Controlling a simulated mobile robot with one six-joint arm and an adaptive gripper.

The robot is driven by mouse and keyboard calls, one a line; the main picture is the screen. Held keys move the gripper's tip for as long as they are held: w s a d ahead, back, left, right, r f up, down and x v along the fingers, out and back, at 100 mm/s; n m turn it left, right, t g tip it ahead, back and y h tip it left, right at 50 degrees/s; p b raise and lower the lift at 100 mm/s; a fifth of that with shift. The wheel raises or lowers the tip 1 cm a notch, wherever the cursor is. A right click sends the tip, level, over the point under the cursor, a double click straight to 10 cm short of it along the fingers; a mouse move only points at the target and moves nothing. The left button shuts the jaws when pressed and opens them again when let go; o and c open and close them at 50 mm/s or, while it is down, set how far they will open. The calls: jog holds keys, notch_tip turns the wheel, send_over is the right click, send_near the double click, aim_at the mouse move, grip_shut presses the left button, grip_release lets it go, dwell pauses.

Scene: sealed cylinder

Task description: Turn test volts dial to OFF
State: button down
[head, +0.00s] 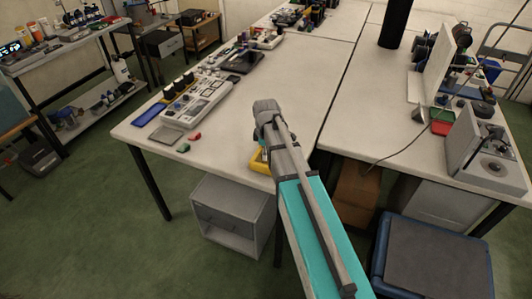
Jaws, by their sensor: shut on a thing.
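My arm reaches from the bottom of the head view over the near edge of the table, and its wrist ends above the tabletop. My gripper (262,136) shows only in part beside the wrist, low over a yellow-edged device (257,160) at the table's front edge. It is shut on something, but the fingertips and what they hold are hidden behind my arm. Most of the yellow-edged device is also covered by the arm. I cannot make out the test volts dial or its setting.
A light grey instrument (200,103) and a blue item (149,113) lie to the left on the white table (235,130). Small red (195,136) and green (183,147) pieces lie nearer.

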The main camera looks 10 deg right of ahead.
dwell(0.3)
jog(key=shift+c, duration=1.9)
grip_release()
jog(key=shift+m, duration=0.4)
